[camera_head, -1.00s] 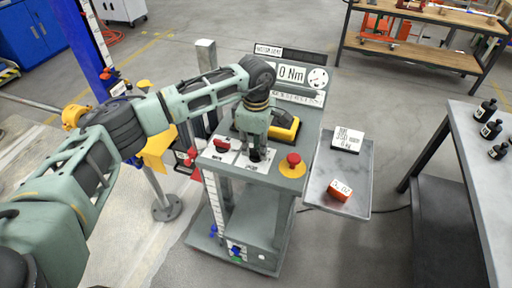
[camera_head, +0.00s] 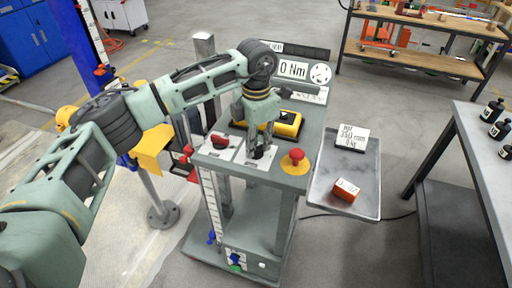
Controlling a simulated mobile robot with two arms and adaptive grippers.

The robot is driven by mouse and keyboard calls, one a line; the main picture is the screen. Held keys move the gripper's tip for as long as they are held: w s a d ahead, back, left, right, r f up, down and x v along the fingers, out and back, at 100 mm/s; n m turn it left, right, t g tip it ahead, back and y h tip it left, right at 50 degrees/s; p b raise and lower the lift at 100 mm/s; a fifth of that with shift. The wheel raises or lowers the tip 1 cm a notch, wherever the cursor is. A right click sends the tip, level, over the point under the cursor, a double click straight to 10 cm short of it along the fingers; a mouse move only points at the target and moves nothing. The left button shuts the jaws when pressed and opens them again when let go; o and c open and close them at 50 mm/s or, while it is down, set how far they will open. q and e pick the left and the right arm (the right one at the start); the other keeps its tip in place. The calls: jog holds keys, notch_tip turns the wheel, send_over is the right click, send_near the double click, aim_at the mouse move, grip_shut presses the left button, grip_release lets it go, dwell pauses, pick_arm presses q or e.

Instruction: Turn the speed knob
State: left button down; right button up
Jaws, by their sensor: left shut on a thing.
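The machine's console (camera_head: 291,184) stands in the middle of the view. My left arm reaches over it from the left. My left gripper (camera_head: 258,149) points down and is shut on a small black knob (camera_head: 257,154), which I take for the speed knob. The knob sits on a white labelled plate (camera_head: 246,160) on the console top. The fingers cover most of the knob, so its pointer and the plate's marks cannot be read. My right gripper is not in view.
Left of the knob is a red switch (camera_head: 218,140); to its right is a red emergency button (camera_head: 296,156) on a yellow base. A yellow block (camera_head: 288,124) lies behind. The display (camera_head: 293,69) reads 0 Nm. A side tray (camera_head: 365,190) holds an orange box (camera_head: 345,191).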

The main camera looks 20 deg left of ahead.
aim_at(256, 146)
pick_arm(q)
jog(key=n+b, duration=0.1)
jog(key=n, duration=0.1)
jog(key=n+b, duration=0.1)
jog(key=n, duration=0.1)
jog(key=shift+w+r+n, duration=0.15)
jog(key=shift+n, duration=0.15)
jog(key=shift+r+n+b, duration=0.1)
jog(key=shift+n+b, duration=0.35)
jog(key=shift+n, duration=1.15)
jog(key=c, duration=2)
grip_release()
jog(key=shift+o, duration=1)
notch_tip(256, 146, up, 12)
jog(key=shift+f, duration=0.25)
